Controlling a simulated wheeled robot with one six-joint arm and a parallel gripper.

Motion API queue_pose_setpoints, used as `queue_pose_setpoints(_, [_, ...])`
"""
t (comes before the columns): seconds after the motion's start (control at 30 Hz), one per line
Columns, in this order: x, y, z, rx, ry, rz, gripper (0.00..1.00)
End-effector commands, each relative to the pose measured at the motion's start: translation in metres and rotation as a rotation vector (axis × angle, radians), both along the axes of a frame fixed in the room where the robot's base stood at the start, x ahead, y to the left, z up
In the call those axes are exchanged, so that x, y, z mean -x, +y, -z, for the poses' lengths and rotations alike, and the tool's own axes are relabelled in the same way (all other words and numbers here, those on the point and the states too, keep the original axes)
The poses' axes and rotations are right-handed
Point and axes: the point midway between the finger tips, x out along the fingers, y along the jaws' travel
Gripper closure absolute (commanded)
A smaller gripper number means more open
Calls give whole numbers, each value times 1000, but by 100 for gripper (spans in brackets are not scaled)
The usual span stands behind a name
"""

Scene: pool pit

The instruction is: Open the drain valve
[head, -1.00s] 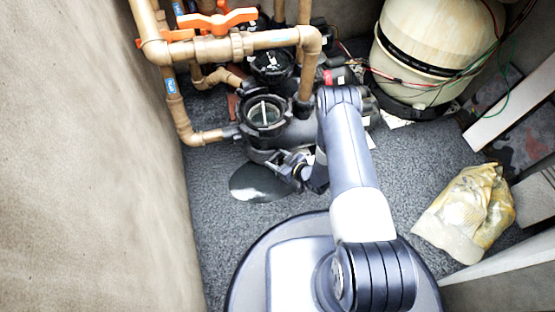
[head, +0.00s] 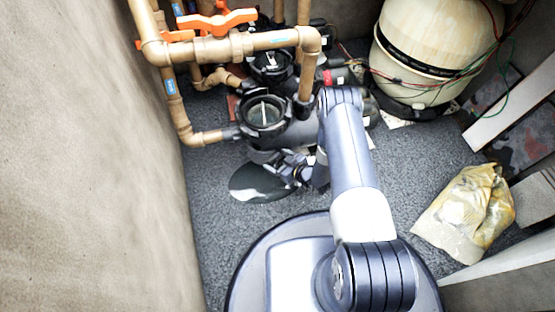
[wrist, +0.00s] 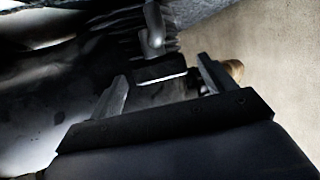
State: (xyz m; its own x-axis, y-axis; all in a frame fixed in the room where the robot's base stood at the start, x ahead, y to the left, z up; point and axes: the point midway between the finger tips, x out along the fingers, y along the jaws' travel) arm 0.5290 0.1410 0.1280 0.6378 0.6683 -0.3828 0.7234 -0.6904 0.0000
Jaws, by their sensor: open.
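My gripper (head: 276,163) is low beside the front of the near pump (head: 265,117), above a dark puddle-like patch. In the wrist view my gripper (wrist: 162,68) is open, with its two fingers apart. A black block with a bright edge (wrist: 160,76) shows between the fingers. A small grey lever-like piece (wrist: 153,28) stands just beyond it. I cannot tell for sure whether this piece is the drain valve, or whether a finger touches it. In the head view my gripper and arm hide the pump's lower front.
Tan pipes (head: 240,44) with an orange-handled valve (head: 215,21) stand at the upper left. A beige tank (head: 432,45) is at the back right. A yellowish bag (head: 465,215) lies at the right. A wall (head: 80,160) bounds the left. Grey floor is clear between.

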Motion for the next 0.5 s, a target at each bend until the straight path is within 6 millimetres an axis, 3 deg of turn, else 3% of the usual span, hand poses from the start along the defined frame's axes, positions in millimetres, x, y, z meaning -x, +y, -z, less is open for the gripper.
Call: queue_pose_setpoints(0.5, [57,-61,-36,-1,2,5,22])
